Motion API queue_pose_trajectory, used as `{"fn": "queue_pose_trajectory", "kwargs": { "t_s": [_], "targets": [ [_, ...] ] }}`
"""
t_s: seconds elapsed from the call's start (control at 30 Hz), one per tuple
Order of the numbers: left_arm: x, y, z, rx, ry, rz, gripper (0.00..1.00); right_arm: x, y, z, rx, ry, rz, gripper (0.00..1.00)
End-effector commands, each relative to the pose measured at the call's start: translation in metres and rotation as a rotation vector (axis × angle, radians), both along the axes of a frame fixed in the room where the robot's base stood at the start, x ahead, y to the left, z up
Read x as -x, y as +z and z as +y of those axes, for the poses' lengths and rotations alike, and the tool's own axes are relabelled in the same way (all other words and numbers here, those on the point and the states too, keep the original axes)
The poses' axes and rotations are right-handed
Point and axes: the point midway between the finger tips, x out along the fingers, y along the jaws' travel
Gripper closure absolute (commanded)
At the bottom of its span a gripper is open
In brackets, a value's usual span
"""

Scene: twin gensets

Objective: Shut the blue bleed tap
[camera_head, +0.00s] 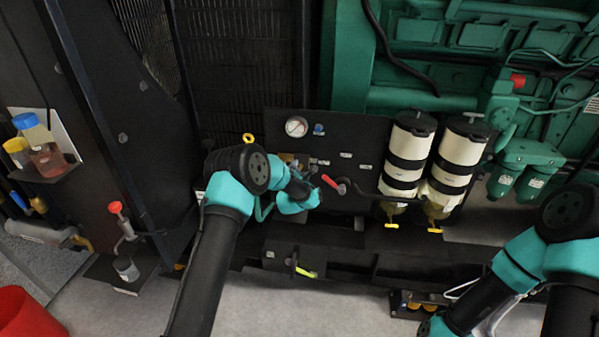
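A small blue knob (319,129) sits on the dark panel (350,130), right of a round white gauge (296,127). It is the only blue fitting I see there, but it is too small to tell if it is the bleed tap or how it is turned. My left gripper (300,180) is in front of the panel, below the knob and left of a red-handled lever (331,182). The wrist hides its fingers, so I cannot tell what it touches. My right wrist (435,327) is cut off by the bottom edge; its fingers are not visible.
Two cream-and-black filters (407,155) (457,160) stand on the panel's right, with yellow taps (391,226) below. A yellow-green handle (305,272) sticks out below. A red-topped valve (116,207) and bottle shelf (45,175) are at left. Clear floor (270,315) shows at the front.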

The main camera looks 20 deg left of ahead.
Motion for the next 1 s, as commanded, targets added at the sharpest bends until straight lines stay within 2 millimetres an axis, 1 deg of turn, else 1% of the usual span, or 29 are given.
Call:
{"fn": "queue_pose_trajectory", "kwargs": {
  "t_s": [0.03,0.27,0.47,0.67,0.87,1.0],
  "targets": [
    [0.0,0.0001,0.0001,0.0,0.0,0.0,0.41,0.0,0.0,0.0,0.0,0.0,0.0,0.71],
    [0.0003,-0.0005,-0.0003,0.0,-0.001,0.001,0.63,0.0,0.0,0.0,0.0,0.0,0.0,0.71],
    [0.0003,-0.001,-0.0006,-0.008,-0.001,0.002,0.63,0.0,0.0,0.0,0.0,0.0,0.0,0.71],
    [0.0005,-0.0015,-0.0007,-0.054,-0.001,0.008,0.63,0.0,0.0,0.0,0.0,0.0,0.0,0.71],
    [0.0007,-0.0019,-0.0008,-0.155,-0.002,0.018,0.63,0.0,0.0,0.0,0.0,0.0,0.0,0.71],
    [0.0008,-0.0022,-0.0007,-0.259,-0.002,0.028,0.63,0.0,0.0,0.0,0.0,0.0,0.0,0.71]
  ]
}}
